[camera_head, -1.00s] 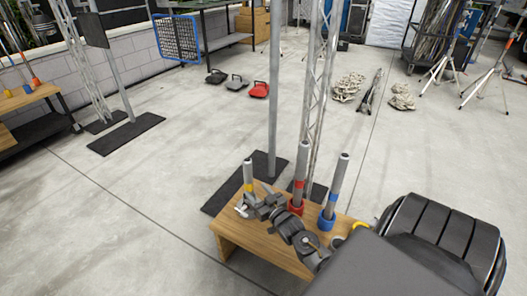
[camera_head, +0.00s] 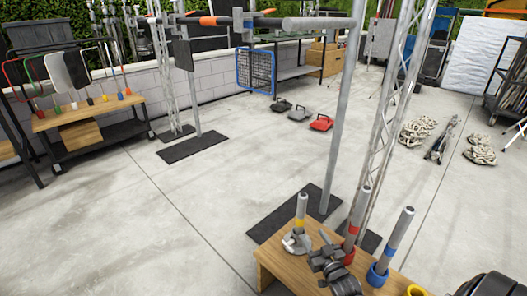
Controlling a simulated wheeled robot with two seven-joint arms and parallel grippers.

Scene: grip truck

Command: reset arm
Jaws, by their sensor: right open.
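My right gripper (camera_head: 320,257) is dark and reaches in from the bottom, low over the small wooden table (camera_head: 275,262). Its jaws are open, close beside the silver base (camera_head: 297,241) of the yellow-banded grey tube (camera_head: 301,212). I cannot tell whether they touch it. The tube stands upright. A red-banded tube (camera_head: 357,218) in a red collar and a blue-banded tube (camera_head: 395,238) in a blue collar stand to the right. The lower part of my right arm is cut off by the frame. My left gripper is not in view.
A grey pole on a black floor plate (camera_head: 275,222) and a lattice truss (camera_head: 385,120) stand just behind the table. A horizontal bar (camera_head: 270,22) with orange parts crosses above. Red and grey weights (camera_head: 321,122) lie on open concrete floor. A workbench (camera_head: 95,118) stands left.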

